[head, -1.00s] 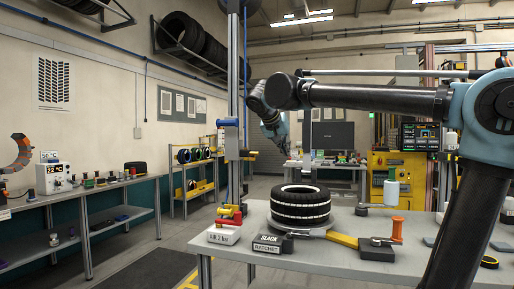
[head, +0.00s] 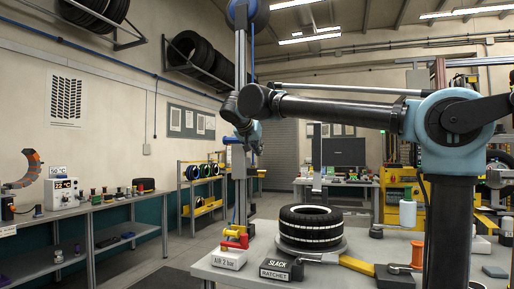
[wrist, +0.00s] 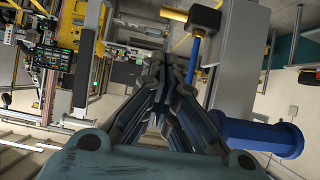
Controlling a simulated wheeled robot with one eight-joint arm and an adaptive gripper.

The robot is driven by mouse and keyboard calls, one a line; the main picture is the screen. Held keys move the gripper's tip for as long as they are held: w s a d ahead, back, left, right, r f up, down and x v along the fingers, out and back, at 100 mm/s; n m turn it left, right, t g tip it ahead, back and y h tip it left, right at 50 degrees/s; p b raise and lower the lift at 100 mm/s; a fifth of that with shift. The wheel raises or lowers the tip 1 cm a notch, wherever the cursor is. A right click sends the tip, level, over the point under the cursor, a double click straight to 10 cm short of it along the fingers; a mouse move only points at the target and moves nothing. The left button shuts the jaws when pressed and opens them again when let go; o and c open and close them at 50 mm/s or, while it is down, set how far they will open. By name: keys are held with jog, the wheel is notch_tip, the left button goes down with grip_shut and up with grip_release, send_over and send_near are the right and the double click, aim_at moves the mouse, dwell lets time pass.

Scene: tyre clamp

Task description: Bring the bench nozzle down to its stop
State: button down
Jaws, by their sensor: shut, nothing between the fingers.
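I cannot tell for certain which part is the bench nozzle. In the wrist view a black block with a brass tip (wrist: 188,16) hangs on a blue rod, and a thick blue cylinder (wrist: 258,135) lies to the right. In the head view a grey upright column (head: 240,165) carries a small blue part (head: 233,140) and a yellow part (head: 259,173). My gripper (wrist: 165,62) is shut and empty, with the blue rod just right of its fingertips. In the head view it is beside the column, its fingers hard to make out. A tyre (head: 310,226) lies on the bench.
The bench (head: 345,272) also holds an "AIR 2 bar" box (head: 228,258) with red and yellow fittings, a "SLACK RATCHET" block (head: 282,269) and an orange spool (head: 403,268). A side bench (head: 90,205) stands left. Floor between the benches is open.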

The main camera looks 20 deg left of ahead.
jog(key=w+f, duration=0.4)
jog(key=f, duration=0.1)
jog(key=shift+d+f, duration=0.15)
jog(key=shift+f, duration=0.25)
jog(key=shift+w, duration=0.1)
